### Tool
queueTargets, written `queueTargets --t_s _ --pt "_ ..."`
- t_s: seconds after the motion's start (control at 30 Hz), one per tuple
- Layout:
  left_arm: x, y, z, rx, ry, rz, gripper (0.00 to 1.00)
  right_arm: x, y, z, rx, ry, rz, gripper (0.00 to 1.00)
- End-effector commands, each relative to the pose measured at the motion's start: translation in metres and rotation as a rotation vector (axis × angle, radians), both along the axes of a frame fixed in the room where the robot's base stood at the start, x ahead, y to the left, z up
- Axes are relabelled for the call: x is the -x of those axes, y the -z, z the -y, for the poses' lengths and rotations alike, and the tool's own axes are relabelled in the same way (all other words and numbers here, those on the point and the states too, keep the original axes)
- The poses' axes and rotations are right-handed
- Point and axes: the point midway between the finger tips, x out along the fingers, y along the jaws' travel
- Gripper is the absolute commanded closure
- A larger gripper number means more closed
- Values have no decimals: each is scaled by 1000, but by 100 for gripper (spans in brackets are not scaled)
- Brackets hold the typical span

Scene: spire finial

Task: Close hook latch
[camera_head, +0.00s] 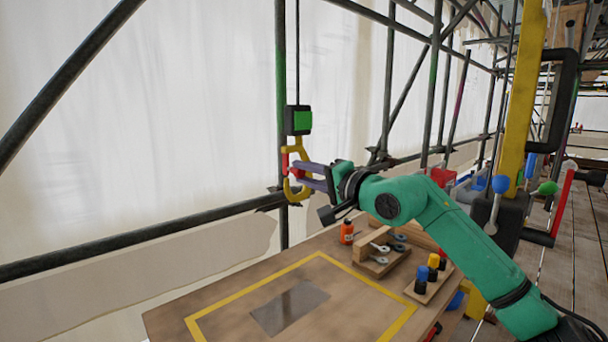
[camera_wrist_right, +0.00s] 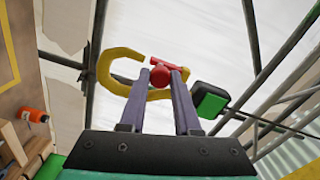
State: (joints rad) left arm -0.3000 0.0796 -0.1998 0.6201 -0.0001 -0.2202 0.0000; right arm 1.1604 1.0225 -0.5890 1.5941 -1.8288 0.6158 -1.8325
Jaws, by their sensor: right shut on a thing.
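A yellow hook (camera_head: 300,190) hangs from a black and green block (camera_head: 297,120) on a vertical cable. A red latch (camera_head: 285,163) sits at the hook's side. My right gripper (camera_head: 299,178) reaches in from the right, and its purple fingers are at the latch. In the right wrist view the fingertips (camera_wrist_right: 162,78) are shut on the red latch (camera_wrist_right: 160,72), inside the curve of the yellow hook (camera_wrist_right: 106,68). The hook's curved tip shows at left there. Whether the latch touches the hook tip I cannot tell. My left gripper is not in view.
Below is a wooden table (camera_head: 180,318) with a yellow outline and a grey plate (camera_head: 290,306). An orange bottle (camera_head: 347,232), wooden blocks with metal parts (camera_head: 378,258) and a rack of coloured knobs (camera_head: 428,284) stand on its right. Scaffold poles (camera_head: 283,60) pass close behind the hook.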

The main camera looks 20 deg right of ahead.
Motion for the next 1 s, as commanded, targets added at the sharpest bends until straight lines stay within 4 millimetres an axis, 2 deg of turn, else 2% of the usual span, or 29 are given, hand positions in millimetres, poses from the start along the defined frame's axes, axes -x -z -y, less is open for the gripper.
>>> queueTargets --t_s 0.3,0.33,0.4,0.77,0.87,1.0 --pt "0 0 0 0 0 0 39 0 2 0 4 1 -2 100" --pt "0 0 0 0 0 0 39 0 2 0 4 1 -2 65" --pt "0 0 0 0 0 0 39 0 1 0 3 1 -2 39" --pt "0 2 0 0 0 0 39 2 2 2 2 2 0 39" --pt "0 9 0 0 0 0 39 12 4 7 1 3 1 39" --pt "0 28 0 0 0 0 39 42 8 19 5 7 1 39"
